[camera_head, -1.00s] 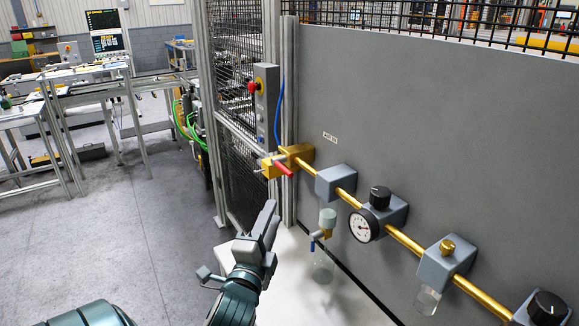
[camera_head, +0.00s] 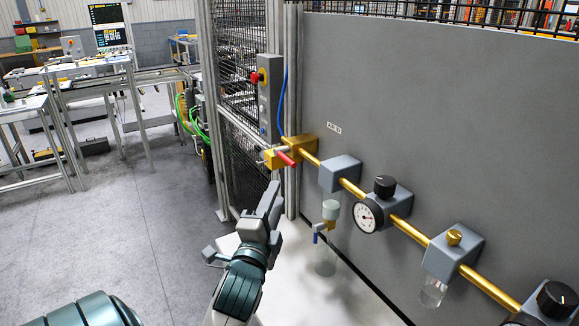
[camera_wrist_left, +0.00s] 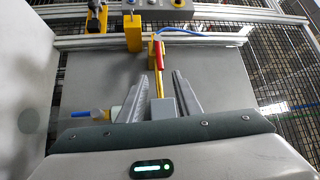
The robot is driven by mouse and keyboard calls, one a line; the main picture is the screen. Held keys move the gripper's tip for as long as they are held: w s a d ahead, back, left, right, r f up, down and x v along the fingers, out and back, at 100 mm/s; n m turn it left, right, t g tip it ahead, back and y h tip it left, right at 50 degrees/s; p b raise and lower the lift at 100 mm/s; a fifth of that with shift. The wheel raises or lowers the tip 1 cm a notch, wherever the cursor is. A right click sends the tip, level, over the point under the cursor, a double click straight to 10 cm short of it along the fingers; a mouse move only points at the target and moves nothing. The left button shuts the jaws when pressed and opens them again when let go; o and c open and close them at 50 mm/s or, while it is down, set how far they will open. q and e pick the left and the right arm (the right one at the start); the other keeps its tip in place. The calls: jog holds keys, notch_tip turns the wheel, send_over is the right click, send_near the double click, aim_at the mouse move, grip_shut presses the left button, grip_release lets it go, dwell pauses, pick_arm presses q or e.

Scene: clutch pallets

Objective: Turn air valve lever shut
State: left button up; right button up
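The air valve (camera_head: 302,146) is a yellow block on the brass pipe at the left end of the grey panel. Its red lever (camera_head: 287,159) sticks out from its front. In the left wrist view the red lever (camera_wrist_left: 160,56) stands beyond the fingertips, about midway between them. My left gripper (camera_head: 271,190) is just below and in front of the lever, pointing up at it. The wrist view shows its two fingers (camera_wrist_left: 159,77) spread apart. They do not appear to touch the lever. My right gripper is out of view.
The pipe continues right through a grey block (camera_head: 341,173), a pressure gauge (camera_head: 368,216) and a unit with a brass knob (camera_head: 453,250). A filter bowl with a blue drain (camera_head: 327,226) hangs close right of my gripper. A control box with a red button (camera_head: 259,77) stands above left.

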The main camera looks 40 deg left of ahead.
aim_at(289, 159)
pick_arm(q)
jog(key=p+x, duration=0.5)
jog(key=x, duration=0.8)
jog(key=shift+w+a, duration=0.1)
jog(key=shift+p+x, duration=0.4)
jog(key=shift+x, duration=0.45)
jog(key=shift+f, duration=0.1)
jog(key=shift+c, duration=0.4)
grip_shut()
